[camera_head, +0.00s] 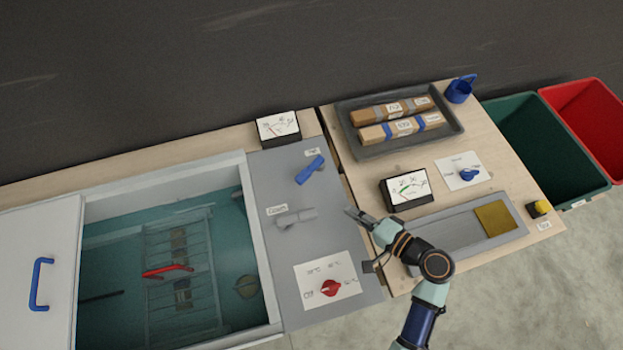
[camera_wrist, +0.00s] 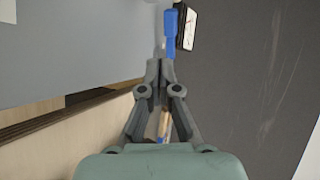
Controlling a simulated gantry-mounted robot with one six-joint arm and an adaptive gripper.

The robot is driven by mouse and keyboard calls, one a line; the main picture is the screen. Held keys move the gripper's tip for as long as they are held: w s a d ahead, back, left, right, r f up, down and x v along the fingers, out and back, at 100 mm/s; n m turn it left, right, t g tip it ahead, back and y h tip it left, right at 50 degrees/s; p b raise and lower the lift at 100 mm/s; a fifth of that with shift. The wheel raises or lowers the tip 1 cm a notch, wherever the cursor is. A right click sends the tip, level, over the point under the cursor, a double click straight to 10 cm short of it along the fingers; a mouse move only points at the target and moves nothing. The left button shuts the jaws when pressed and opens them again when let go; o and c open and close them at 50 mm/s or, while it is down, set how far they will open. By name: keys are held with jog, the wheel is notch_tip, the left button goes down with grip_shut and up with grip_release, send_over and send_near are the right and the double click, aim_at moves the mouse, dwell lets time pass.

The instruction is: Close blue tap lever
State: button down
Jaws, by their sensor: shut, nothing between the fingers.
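The blue tap lever (camera_head: 309,171) is on the grey panel (camera_head: 270,180), near its far end, below a small white label. It lies at a slant, pointing up-right in the head view. In the wrist view, the blue lever (camera_wrist: 171,36) stands straight ahead of my fingertips. My gripper (camera_head: 352,213) is shut and empty over the panel's right side, below and right of the lever in the head view. In the wrist view my gripper (camera_wrist: 160,70) has its fingertips close together, in line with the lever's near end. I cannot tell whether they touch it.
A grey lever (camera_head: 297,217) is left of my gripper, with a red knob (camera_head: 330,288) below. A gauge (camera_head: 278,127) stands behind the panel, another (camera_head: 405,189) right of my gripper. An open basin (camera_head: 100,255) is left. A tray (camera_head: 375,150) holds wrapped packages.

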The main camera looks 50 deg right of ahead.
aim_at(304, 181)
jog(key=x, duration=0.4)
jog(key=b+x, duration=0.1)
jog(key=x, duration=0.3)
jog(key=b+x, duration=0.1)
jog(key=x, duration=0.3)
jog(key=shift+w+r, duration=0.2)
jog(key=shift+w, duration=0.9)
jog(key=shift+w+a+r, duration=0.1)
jog(key=shift+w+a, duration=0.05)
jog(key=shift+w, duration=0.2)
jog(key=shift+w+a+p, duration=0.2)
jog(key=shift+w+p, duration=0.05)
jog(key=shift+w, duration=0.25)
jog(key=shift+w+a+p, duration=0.15)
jog(key=shift+w+p, duration=0.1)
jog(key=shift+w, duration=1.05)
